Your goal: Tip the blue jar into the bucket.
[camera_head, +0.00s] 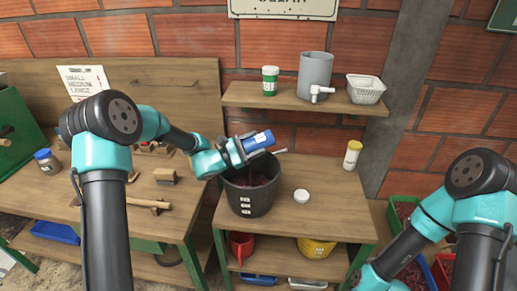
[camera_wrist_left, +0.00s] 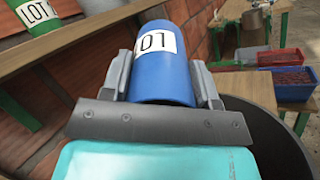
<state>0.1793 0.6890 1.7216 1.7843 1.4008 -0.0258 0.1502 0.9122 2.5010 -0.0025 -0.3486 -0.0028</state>
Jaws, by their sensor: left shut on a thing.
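The blue jar (camera_head: 258,140) has a white label and lies tilted, nearly on its side, above the dark bucket (camera_head: 248,199). My left gripper (camera_head: 243,146) is shut on it. In the left wrist view the jar (camera_wrist_left: 162,75) sits between the two fingers, with "LOT" lettering on its label, and the bucket's rim (camera_wrist_left: 290,132) shows below it. The bucket stands on the wooden table and has dark red contents. The jar's mouth and inside are hidden from me. My right arm shows at the right of the head view, but its gripper is out of view.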

